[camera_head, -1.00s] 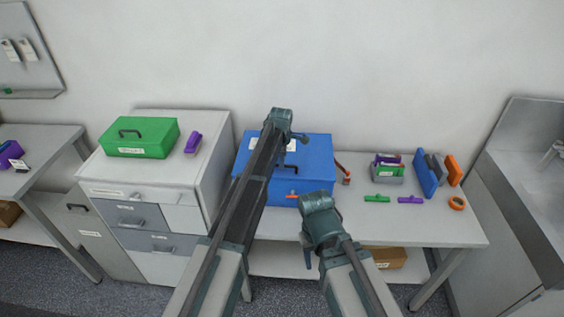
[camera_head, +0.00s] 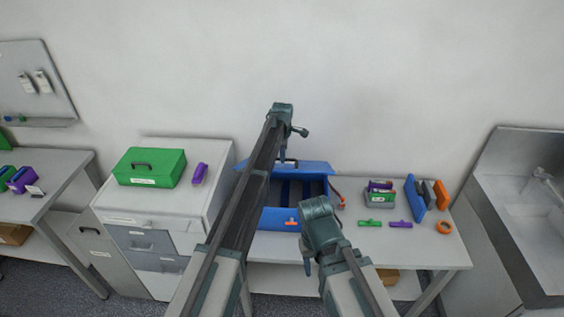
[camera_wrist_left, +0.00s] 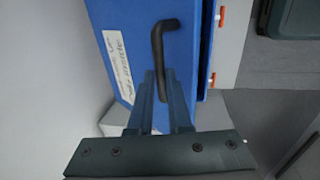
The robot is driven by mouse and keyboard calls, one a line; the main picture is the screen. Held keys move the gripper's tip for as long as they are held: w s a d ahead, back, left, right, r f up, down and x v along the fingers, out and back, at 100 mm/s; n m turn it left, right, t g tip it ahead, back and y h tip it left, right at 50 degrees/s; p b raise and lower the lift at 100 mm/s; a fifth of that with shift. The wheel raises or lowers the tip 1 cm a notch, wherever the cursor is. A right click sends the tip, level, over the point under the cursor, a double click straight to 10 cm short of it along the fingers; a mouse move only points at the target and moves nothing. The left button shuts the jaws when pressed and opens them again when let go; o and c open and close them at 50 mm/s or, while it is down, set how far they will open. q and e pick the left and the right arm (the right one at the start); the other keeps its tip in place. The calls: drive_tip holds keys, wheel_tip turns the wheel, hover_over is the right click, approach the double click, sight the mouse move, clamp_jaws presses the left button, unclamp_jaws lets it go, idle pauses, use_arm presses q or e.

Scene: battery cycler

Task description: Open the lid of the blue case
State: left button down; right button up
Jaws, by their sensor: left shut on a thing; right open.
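The blue case (camera_head: 268,218) stands on the table with its lid (camera_head: 316,168) raised at the back, and its dark, divided inside shows in the head view. An orange latch (camera_head: 291,223) is on its front. My left gripper (camera_head: 283,158) is at the raised lid. In the left wrist view, my left gripper (camera_wrist_left: 160,100) is shut on the dark handle (camera_wrist_left: 160,45) of the lid (camera_wrist_left: 135,20), beside a white label. My right gripper (camera_head: 307,268) is open and empty, low in front of the case; its fingers are only partly visible.
A green case (camera_head: 150,168) and a purple item (camera_head: 199,173) sit on the drawer cabinet at left. Right of the blue case are a small bin (camera_head: 379,200), a blue panel (camera_head: 414,197) and an orange ring (camera_head: 443,227). A sink (camera_head: 530,210) is at far right.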

use_arm(q)
drive_tip(key=w, duration=0.1)
drive_tip(key=w+r, duration=0.1)
drive_tip(key=w, duration=0.1)
drive_tip(key=shift+r+p, duration=0.3)
drive_tip(key=shift+p, duration=0.1)
drive_tip(key=shift+s, duration=0.1)
use_arm(e)
drive_tip(key=shift+r, duration=0.75)
drive_tip(key=shift+w, duration=0.1)
